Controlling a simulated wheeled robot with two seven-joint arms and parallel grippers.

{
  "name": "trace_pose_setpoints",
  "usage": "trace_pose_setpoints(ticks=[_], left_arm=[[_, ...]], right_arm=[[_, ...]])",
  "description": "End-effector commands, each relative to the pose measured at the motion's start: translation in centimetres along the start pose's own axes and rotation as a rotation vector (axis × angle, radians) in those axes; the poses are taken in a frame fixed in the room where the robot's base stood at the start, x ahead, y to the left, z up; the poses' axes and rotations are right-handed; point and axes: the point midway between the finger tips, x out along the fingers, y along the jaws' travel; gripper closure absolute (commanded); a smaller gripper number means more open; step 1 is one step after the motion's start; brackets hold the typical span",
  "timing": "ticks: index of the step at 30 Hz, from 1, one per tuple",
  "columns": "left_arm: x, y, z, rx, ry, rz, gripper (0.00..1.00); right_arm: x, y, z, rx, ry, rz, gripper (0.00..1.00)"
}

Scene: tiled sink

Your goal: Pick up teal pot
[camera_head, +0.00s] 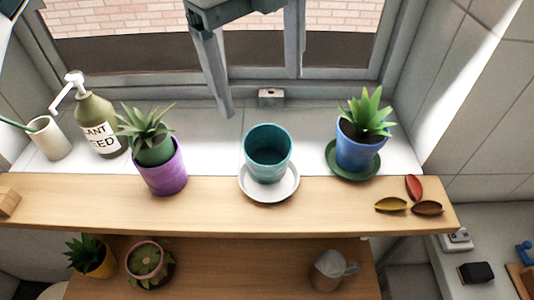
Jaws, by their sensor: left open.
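The teal pot (267,152) is upright, empty inside as far as I see, and stands on a white saucer (268,187). The saucer rests at the back of the wooden shelf. My right gripper is not in view.
A purple pot (161,174) with a plant stands left of the teal pot, and a blue pot (358,151) right. A plant-feed bottle (101,126) and white cup (50,139) stand far left. The wooden shelf (225,210) is clear in front.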

Motion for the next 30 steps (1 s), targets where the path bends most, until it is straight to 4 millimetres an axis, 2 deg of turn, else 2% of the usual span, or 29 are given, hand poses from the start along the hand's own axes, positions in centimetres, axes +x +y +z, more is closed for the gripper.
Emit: trace_pose_setpoints(ticks=[8, 14, 18, 20, 30], left_arm=[[0.3, 0.0, 0.0, 0.000, 0.002, 0.001, 0.18], [1.8, 0.0, 0.0, 0.001, 0.003, 0.003, 0.18], [4.0, 0.1, 0.0, 0.001, 0.004, 0.005, 0.18], [5.0, 0.1, 0.0, 0.002, 0.005, 0.004, 0.18], [10.7, 0.0, 0.0, 0.000, 0.005, 0.003, 0.18]], right_arm=[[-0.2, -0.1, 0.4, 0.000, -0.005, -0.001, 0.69], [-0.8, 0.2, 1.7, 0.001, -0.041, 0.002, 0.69], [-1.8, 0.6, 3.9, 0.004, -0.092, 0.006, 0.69], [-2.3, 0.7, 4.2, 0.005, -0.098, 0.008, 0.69], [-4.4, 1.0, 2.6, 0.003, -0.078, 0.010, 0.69]])
